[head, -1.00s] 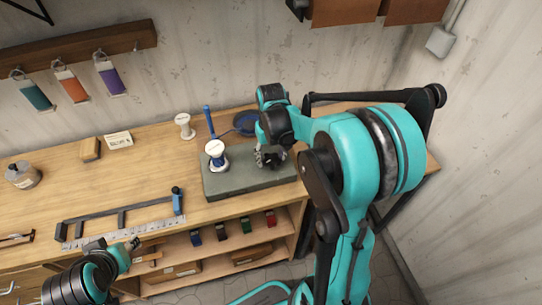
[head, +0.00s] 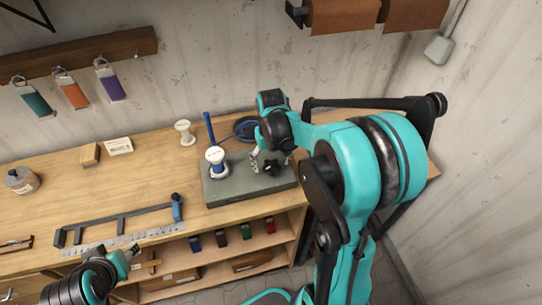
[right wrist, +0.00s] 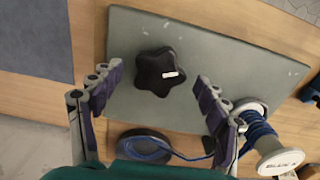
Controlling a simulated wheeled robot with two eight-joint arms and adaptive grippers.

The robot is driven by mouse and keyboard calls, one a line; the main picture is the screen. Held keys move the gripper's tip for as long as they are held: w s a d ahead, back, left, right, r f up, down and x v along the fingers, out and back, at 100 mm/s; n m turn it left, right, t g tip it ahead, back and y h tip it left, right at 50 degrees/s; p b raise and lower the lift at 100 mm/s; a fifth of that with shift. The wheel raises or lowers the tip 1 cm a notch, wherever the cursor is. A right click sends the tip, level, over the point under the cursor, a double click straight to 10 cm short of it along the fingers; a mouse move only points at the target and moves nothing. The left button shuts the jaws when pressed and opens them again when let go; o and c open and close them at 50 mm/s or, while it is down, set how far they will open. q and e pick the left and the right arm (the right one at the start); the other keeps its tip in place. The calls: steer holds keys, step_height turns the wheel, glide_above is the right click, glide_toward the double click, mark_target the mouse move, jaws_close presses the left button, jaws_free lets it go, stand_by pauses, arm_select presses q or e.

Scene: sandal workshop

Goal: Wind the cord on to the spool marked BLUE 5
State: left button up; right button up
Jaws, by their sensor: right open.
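The white spool (head: 216,156) stands on the grey-green base plate (head: 228,193), with blue cord around its core. In the right wrist view the spool (right wrist: 282,161) carries a small label that looks like BLUE 5. A loop of blue cord (head: 245,127) lies behind the plate; a strand runs from the coil (right wrist: 143,147) toward the spool. A black star knob (right wrist: 160,73) sits on the plate. My right gripper (right wrist: 158,78) is open and empty, its fingers on either side of the knob. My left gripper (head: 132,250) is low at left, its jaws unclear.
Another white spool (head: 184,132) stands behind on the bench (head: 140,183). A blue upright handle (head: 209,127) rises behind the plate. A dark bracket (head: 120,220) and ruler lie at left front. Colored blocks (head: 221,238) sit on the shelf below.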

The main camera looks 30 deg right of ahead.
mark_target(272, 165)
step_height(272, 165, up, 12)
steer(key=shift+f, duration=0.2)
stand_by(0.5)
steer(key=f+n+p, duration=0.1)
steer(key=n, duration=0.2)
steer(key=f+n+p, duration=0.1)
steer(key=n, duration=0.1)
steer(key=f+n+p, duration=0.1)
steer(key=f+n, duration=0.1)
steer(key=n, duration=0.1)
steer(key=shift+d+n+p, duration=0.2)
steer(key=shift+n+p, duration=0.1)
steer(key=shift+p, duration=0.1)
steer(key=shift+f, duration=0.3)
step_height(272, 165, down, 7)
steer(key=shift+f+b, duration=0.2)
steer(key=shift+b, duration=0.9)
